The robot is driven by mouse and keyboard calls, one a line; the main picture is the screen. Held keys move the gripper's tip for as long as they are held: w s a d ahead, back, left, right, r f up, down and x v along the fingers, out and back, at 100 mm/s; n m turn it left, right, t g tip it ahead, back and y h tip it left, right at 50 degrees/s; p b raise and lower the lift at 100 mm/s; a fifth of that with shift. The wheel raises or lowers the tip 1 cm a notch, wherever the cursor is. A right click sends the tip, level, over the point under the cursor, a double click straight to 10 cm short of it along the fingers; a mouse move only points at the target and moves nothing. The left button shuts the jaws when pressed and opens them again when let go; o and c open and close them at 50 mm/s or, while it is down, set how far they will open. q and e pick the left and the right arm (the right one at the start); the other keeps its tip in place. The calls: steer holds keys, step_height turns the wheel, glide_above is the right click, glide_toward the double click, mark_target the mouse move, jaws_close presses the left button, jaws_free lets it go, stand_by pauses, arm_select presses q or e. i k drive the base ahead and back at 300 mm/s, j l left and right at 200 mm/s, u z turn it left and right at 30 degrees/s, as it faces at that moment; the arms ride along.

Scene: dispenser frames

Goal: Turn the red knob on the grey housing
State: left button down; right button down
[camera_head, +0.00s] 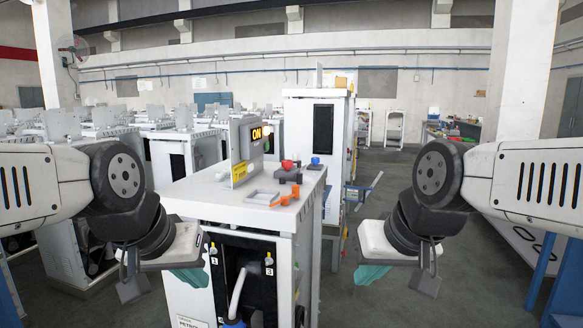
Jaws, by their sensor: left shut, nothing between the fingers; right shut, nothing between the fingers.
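The red knob (287,164) sits on top of a small dark grey housing (289,176) on the white cabinet's top. My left gripper (190,277) hangs at the cabinet's front left, lower in the picture than the knob and apart from it. My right gripper (372,275) hangs to the right of the cabinet, also apart from the knob. Only the teal finger parts show on each; both are shut and empty.
The white cabinet (205,196) also carries a box with a lit "ON" display (257,134), a blue knob (315,161), a pale tray (263,197) and orange pieces (286,199). Another white cabinet (338,150) stands behind. Open floor lies to the right.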

mark_target(287, 164)
steer(key=i+l+u, duration=0.15)
steer(key=l+u, duration=0.15)
steer(key=l, duration=0.2)
steer(key=i+l+u, duration=0.1)
steer(key=l+u, duration=0.2)
steer(key=l, duration=0.2)
steer(key=l+u, duration=0.3)
steer(key=l, duration=0.25)
